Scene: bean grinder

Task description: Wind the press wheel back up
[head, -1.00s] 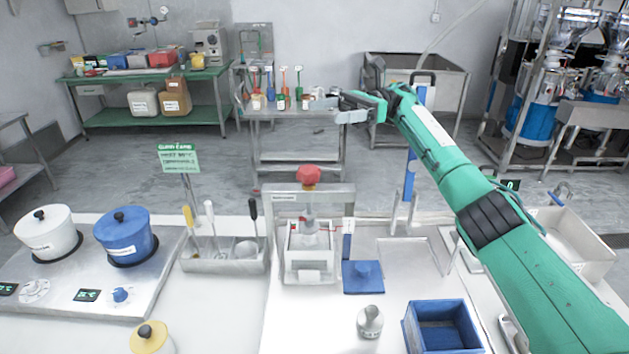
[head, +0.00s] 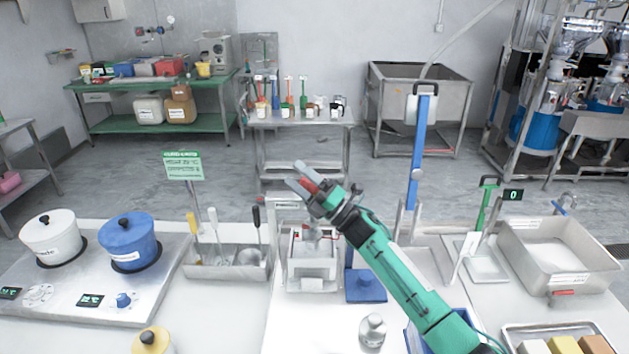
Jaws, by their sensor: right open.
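The press (head: 313,262) is a white-grey frame on the counter, in the middle of the head view. Its red wheel sits on top, and only a patch of red (head: 311,186) shows behind and between my gripper's fingers. My right gripper (head: 299,177) is open at the wheel, with its fingers pointing to the upper left. I cannot tell whether the fingers touch the wheel. The gripper and forearm hide most of the wheel and part of the press's upper frame. My left gripper is not in view.
A blue block (head: 366,287) and a grey metal weight (head: 372,330) stand right of the press. A tool holder (head: 226,262) stands to its left, beside a blue pot (head: 127,240). A tall blue lever (head: 420,150) rises behind my right arm. A metal sink (head: 560,255) is at right.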

